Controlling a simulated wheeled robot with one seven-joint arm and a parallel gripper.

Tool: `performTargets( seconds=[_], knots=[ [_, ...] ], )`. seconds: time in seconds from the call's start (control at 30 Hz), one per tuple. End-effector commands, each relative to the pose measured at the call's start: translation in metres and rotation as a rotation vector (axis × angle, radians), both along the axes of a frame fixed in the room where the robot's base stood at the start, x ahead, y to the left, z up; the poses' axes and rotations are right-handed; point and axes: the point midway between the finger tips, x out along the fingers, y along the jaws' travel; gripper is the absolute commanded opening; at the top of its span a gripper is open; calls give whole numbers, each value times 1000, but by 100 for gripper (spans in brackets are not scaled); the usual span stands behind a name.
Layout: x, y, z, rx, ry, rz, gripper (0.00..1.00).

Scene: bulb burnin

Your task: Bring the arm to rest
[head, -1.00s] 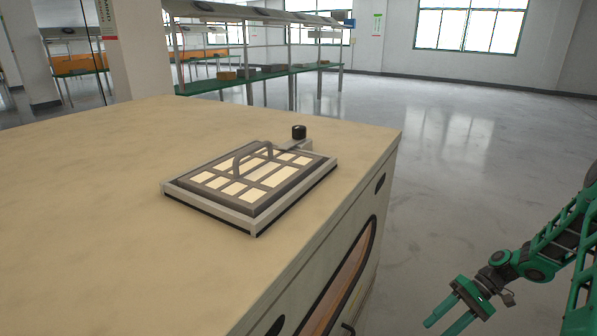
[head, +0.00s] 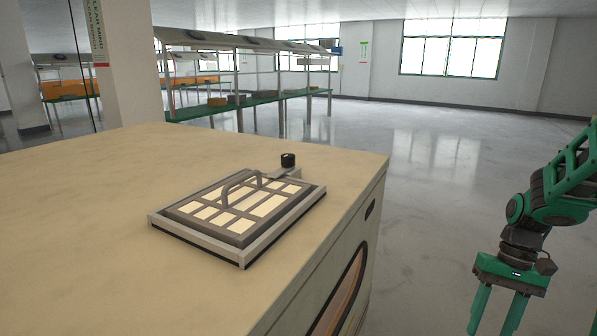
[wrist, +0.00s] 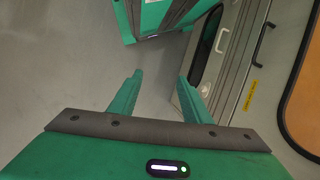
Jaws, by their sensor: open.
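My gripper (head: 497,312) is at the lower right of the head view, over the floor and to the right of the bench, apart from it. Its two green fingers point down and stand apart with nothing between them. In the wrist view the fingers of my gripper (wrist: 160,98) are also spread and empty, with grey floor beyond. The arm is bent above the gripper at the right edge of the head view.
A beige bench (head: 90,185) fills the left. On it lies a framed tray (head: 195,250) with pale panels, a handle and a black knob (head: 288,160). Shelving (head: 240,100) stands behind. The floor (head: 440,200) to the right is clear. Cabinet handles (wrist: 264,40) show in the wrist view.

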Motion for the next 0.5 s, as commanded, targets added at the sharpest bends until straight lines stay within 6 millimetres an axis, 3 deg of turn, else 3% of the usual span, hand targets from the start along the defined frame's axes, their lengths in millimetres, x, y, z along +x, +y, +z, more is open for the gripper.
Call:
performTargets(
  seconds=[0.2,0.5],
  knots=[
    [-36,5,39,-98,-55,-41,44],
    [-90,11,73,-193,-137,-110,44]
  ],
)
